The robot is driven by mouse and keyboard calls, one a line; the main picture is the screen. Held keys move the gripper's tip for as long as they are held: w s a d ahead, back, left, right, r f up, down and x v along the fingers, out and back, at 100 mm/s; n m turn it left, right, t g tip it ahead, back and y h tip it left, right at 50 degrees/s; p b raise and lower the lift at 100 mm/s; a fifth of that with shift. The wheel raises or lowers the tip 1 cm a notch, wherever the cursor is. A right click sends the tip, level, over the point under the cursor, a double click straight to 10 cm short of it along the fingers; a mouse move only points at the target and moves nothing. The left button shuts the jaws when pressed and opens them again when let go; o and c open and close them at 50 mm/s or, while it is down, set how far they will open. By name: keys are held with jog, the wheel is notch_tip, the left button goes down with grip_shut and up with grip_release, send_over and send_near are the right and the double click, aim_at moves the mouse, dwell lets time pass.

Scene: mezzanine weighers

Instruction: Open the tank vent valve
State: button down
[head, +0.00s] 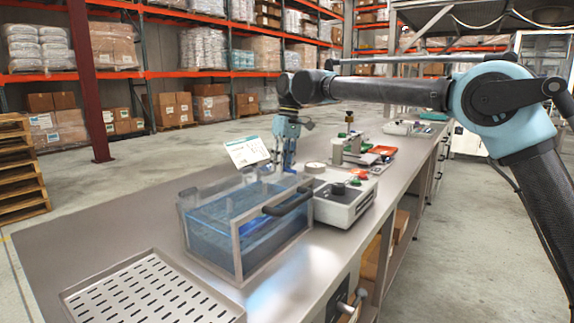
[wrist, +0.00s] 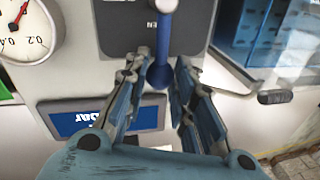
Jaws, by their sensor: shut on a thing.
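The vent valve lever (wrist: 167,28) is a blue stick with a ball end, on a dark plate in the wrist view. The plate's lettering is upside down and partly hidden behind the lever. My gripper (wrist: 160,68) is shut on the lever near its ball end, one finger on each side. In the head view my gripper (head: 288,165) points down just behind the clear blue tank (head: 237,258), which stands on the bench. The lever is not discernible in the head view.
A pressure gauge (wrist: 24,28) with a red needle sits beside the valve plate. On the bench (head: 75,230) are a perforated tray (head: 150,290), a white-topped unit (head: 340,205) right of the tank, and an orange tray (head: 382,150). A tilted white card (head: 246,152) stands near my gripper.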

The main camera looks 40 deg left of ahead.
jog(key=c, duration=1.3)
grip_release()
jog(key=shift+r, duration=0.1)
jog(key=r, duration=0.4)
jog(key=w+r, duration=0.1)
jog(key=r, duration=0.2)
jog(key=w+r, duration=0.1)
jog(key=r, duration=0.3)
jog(key=shift+w+d+r, duration=0.1)
jog(key=shift+w+r, duration=0.1)
jog(key=shift+r, duration=0.1)
